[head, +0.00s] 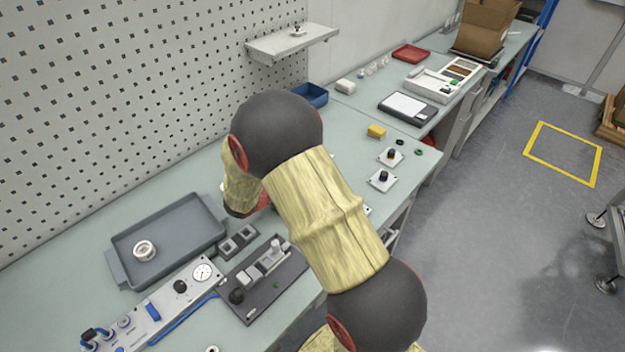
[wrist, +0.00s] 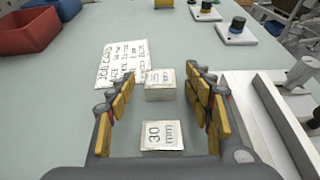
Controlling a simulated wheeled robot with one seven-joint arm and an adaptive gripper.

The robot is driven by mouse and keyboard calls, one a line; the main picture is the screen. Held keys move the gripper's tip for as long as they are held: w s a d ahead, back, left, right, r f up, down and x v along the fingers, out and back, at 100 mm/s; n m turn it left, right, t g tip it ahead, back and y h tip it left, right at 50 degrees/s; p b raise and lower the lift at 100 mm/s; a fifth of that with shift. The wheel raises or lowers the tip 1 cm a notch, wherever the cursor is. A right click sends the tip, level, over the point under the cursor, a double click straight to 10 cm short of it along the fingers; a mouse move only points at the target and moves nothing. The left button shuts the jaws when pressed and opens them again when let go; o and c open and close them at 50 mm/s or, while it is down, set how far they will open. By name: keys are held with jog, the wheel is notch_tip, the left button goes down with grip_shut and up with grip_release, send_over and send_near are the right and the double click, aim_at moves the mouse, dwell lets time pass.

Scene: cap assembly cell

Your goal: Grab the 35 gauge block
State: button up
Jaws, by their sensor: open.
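In the wrist view a small pale block marked "30 mm" (wrist: 162,135) lies in the lower middle of the picture. A second small pale block (wrist: 160,85) lies beyond it, and its label is too blurred to read. My gripper (wrist: 161,100) is open, with a yellow-padded finger on each side of the picture. Both blocks show in the gap between the fingers, and nothing is visibly gripped. I cannot tell how far the fingertips are above the bench. In the head view my arm hides the blocks and most of the gripper.
A job card (wrist: 118,62) lies left of the far block. A white fixture (wrist: 262,125) stands close to the right finger. Red (wrist: 25,32) and blue bins are at the far left. A grey tray (head: 170,240) and a dark fixture plate (head: 285,283) share the bench.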

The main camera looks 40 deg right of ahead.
jog(key=shift+c, duration=1.2)
grip_shut()
